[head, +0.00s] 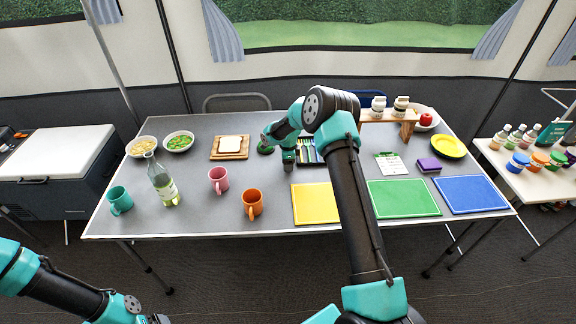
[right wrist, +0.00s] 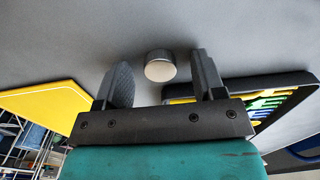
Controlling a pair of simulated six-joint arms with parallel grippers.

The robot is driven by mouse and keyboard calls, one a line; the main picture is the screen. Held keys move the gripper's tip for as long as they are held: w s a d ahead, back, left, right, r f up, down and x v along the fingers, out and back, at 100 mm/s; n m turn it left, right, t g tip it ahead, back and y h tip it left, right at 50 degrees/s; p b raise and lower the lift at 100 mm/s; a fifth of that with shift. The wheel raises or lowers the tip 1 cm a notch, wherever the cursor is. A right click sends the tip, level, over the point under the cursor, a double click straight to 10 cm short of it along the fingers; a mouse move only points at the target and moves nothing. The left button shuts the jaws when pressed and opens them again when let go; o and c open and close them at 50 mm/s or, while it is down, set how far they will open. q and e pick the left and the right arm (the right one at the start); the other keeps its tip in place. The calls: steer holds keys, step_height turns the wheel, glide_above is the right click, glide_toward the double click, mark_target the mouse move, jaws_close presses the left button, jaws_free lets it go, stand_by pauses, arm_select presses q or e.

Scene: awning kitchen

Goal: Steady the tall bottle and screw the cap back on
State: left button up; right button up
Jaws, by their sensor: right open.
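The tall clear-green bottle (head: 161,181) with a pale label stands upright on the left of the table; its mouth is too small to read clearly. A small round cap (right wrist: 160,66), grey-sided with a pale face, lies on the grey tabletop in the right wrist view. My right gripper (right wrist: 161,62) is open, its two fingers on either side of the cap with gaps showing. In the head view my right gripper (head: 288,166) is low over the middle of the table, and the cap cannot be made out. My left arm is low at the left; its gripper is out of frame.
A teal mug (head: 120,200) stands left of the bottle, a pink mug (head: 219,180) and an orange mug (head: 252,203) to its right. Bowls (head: 178,141) and a sandwich board (head: 230,155) are behind. The yellow mat (head: 315,204) and a marker tray (right wrist: 271,98) flank my right gripper.

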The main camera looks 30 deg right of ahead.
steer(key=c, duration=1)
steer(key=shift+r, duration=0.5)
step_height(320, 180, up, 3)
steer(key=shift+s+a+f, duration=0.1)
steer(key=shift+s+f, duration=0.05)
steer(key=s+a, duration=0.2)
steer(key=s, duration=0.2)
steer(key=s+a+r, duration=0.1)
steer(key=s+a, duration=0.2)
steer(key=s, duration=0.2)
steer(key=s+a, duration=0.3)
steer(key=s, duration=0.1)
steer(key=shift+s+a+r, duration=0.1)
steer(key=shift+s+r, duration=0.05)
steer(key=shift+s, duration=0.05)
